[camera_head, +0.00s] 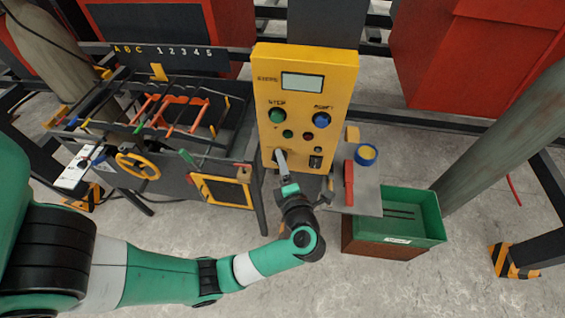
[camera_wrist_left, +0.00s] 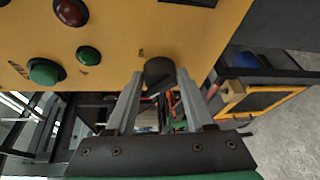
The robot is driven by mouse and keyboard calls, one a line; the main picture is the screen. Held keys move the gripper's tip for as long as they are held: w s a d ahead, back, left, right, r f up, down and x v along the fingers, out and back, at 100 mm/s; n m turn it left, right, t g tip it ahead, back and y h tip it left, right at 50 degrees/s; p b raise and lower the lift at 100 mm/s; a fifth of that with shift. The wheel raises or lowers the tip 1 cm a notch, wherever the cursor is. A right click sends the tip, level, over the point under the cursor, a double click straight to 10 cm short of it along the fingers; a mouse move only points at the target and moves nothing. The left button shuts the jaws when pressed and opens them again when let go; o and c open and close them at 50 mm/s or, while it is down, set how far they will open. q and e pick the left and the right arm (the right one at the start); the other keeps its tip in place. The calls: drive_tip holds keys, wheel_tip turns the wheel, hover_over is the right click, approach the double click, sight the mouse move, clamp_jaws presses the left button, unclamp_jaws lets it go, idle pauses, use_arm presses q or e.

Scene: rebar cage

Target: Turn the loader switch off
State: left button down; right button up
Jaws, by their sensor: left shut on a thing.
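The yellow control panel (camera_head: 302,82) stands upright in the middle of the head view. My left gripper (camera_head: 281,158) reaches its lower left part from below. In the left wrist view, a dark round knob (camera_wrist_left: 159,72) on the yellow panel face (camera_wrist_left: 120,35) sits between the fingertips of my left gripper (camera_wrist_left: 158,80), which is shut on it. The knob's label is too small to read, and its turn position is not clear. In the head view the gripper hides the knob. My right gripper is not in view.
The panel also bears a large green button (camera_head: 278,116), a blue button (camera_head: 321,119), a red button (camera_head: 308,136) and a black switch (camera_head: 316,161). A rack table with a yellow handwheel (camera_head: 138,166) stands left. A green bin (camera_head: 430,210) stands right.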

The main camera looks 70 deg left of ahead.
use_arm(q)
drive_tip(key=shift+c, duration=1.4)
unclamp_jaws()
drive_tip(key=v, duration=1.1)
drive_tip(key=shift+d, duration=0.25)
drive_tip(key=shift+r, duration=0.1)
